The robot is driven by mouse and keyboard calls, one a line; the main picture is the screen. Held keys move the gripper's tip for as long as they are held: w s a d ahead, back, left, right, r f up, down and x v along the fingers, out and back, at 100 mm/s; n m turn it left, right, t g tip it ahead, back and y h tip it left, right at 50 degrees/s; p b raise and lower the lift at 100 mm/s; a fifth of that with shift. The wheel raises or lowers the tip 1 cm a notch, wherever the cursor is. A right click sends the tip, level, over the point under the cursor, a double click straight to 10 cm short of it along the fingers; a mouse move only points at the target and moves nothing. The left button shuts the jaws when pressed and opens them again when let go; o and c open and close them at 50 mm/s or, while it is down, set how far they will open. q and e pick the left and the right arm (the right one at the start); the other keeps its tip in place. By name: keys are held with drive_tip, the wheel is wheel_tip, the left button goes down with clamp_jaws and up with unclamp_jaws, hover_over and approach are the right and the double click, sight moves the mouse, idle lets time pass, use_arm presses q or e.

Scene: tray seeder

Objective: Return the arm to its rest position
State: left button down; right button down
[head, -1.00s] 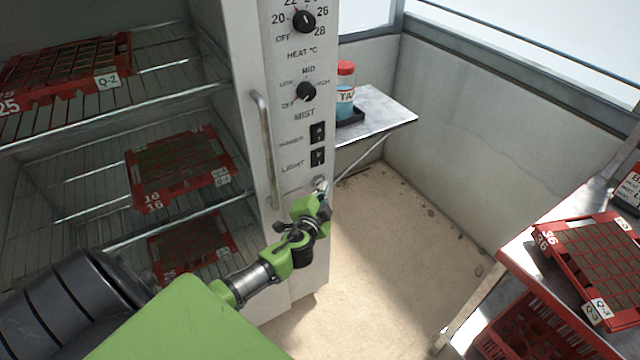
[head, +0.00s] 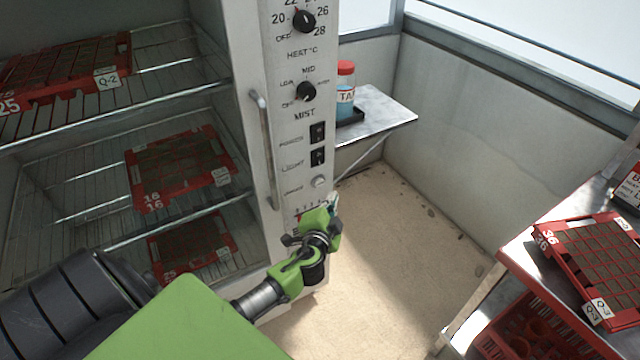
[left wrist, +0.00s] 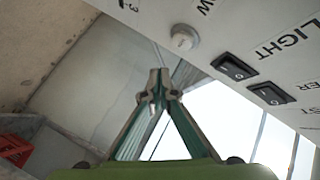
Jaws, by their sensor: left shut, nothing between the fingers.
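My left arm comes in from the lower left in the head view. Its gripper (head: 332,203) is at the lower right front of the white control panel (head: 285,130), just below a round pale knob (head: 319,182). In the left wrist view the fingers (left wrist: 155,85) meet at their tips with nothing between them. The knob (left wrist: 184,38) and two black switches (left wrist: 235,67) show above and to the right of the fingertips there, apart from them. My right gripper is in neither view.
Left of the panel are open wire shelves (head: 75,120) with red seed trays (head: 185,168). A metal handle (head: 264,150) stands out from the panel edge. A small side shelf (head: 385,110) holds a bottle (head: 345,85). Floor between is clear.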

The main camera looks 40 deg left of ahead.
use_arm(q)
drive_tip(key=shift+s+d, duration=0.3)
drive_tip(key=shift+d, duration=0.45)
drive_tip(key=s+d+f+g+h, duration=0.1)
drive_tip(key=s+d+f+g, duration=0.15)
drive_tip(key=s+f, duration=0.65)
drive_tip(key=s+d+f+n+g+h, duration=0.1)
drive_tip(key=s+f+g, duration=0.3)
drive_tip(key=f, duration=0.8)
drive_tip(key=s+d+f+g+h, duration=0.1)
drive_tip(key=s+d+f+h, duration=0.1)
drive_tip(key=s+f, duration=0.7)
drive_tip(key=s+d+f+n+g, duration=0.1)
drive_tip(key=s+d+f+g, duration=0.1)
drive_tip(key=s+f, duration=0.3)
drive_tip(key=s+d+f+n+g+h, duration=0.1)
drive_tip(key=s+f, duration=0.4)
drive_tip(key=s, duration=0.9)
drive_tip(key=s+d+f+n+g+h, duration=0.1)
drive_tip(key=s+d+f, duration=0.3)
drive_tip(key=s, duration=0.6)
drive_tip(key=shift+f+n+g, duration=0.3)
drive_tip(key=shift+f+g, duration=0.45)
drive_tip(key=shift+g, duration=0.1)
